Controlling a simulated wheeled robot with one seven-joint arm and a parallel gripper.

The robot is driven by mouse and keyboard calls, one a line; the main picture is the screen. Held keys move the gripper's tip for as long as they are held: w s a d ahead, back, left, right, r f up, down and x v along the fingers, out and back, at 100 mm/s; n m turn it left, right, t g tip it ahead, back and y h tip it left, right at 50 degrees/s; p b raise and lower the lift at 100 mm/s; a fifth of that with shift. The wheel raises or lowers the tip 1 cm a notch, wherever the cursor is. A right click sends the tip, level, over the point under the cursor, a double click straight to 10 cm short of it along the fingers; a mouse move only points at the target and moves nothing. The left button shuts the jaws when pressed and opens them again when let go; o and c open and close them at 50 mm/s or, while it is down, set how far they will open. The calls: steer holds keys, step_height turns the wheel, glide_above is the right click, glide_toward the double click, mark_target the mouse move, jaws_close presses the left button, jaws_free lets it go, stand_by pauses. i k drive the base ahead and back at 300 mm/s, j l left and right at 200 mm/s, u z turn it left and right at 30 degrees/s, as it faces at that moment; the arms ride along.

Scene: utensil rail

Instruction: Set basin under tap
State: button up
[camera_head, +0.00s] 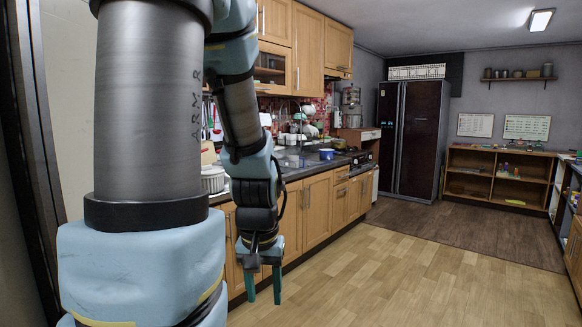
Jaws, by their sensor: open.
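My gripper (264,284) hangs in front of the lower cabinets, below counter height, with its two teal fingers apart and nothing between them. A white ribbed round tub (213,181), possibly the basin, stands on the near end of the counter and is partly hidden by my arm. It is left of my gripper and higher up. A small blue pot (327,154) sits farther along the counter. I cannot make out a tap clearly; the sink area is small and partly hidden behind my arm.
The wooden lower cabinets (317,204) run along the left under the dark counter. White dishes (311,131) stand in a rack at the wall. A dark fridge (410,138) and open shelves (497,176) are at the back. The wooden floor (400,270) is clear.

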mark_target(285, 169)
steer(key=i+l+z, duration=0.4)
steer(key=i, duration=0.55)
steer(key=i+j+z, duration=0.15)
steer(key=i+z, duration=0.2)
steer(key=i, duration=0.65)
steer(key=i+z, duration=0.1)
steer(key=i, duration=1.1)
steer(key=i+u, duration=0.4)
steer(key=i+l+u, duration=0.15)
steer(key=u, duration=0.25)
steer(key=i+u, duration=0.15)
steer(key=u, duration=0.25)
steer(key=i+u, duration=0.2)
steer(key=u, duration=0.2)
steer(key=i+l+u, duration=0.1)
steer(key=u, duration=0.3)
steer(key=i+l+u, duration=0.15)
steer(key=u, duration=0.25)
steer(key=i+l+u, duration=0.15)
steer(key=u, duration=0.25)
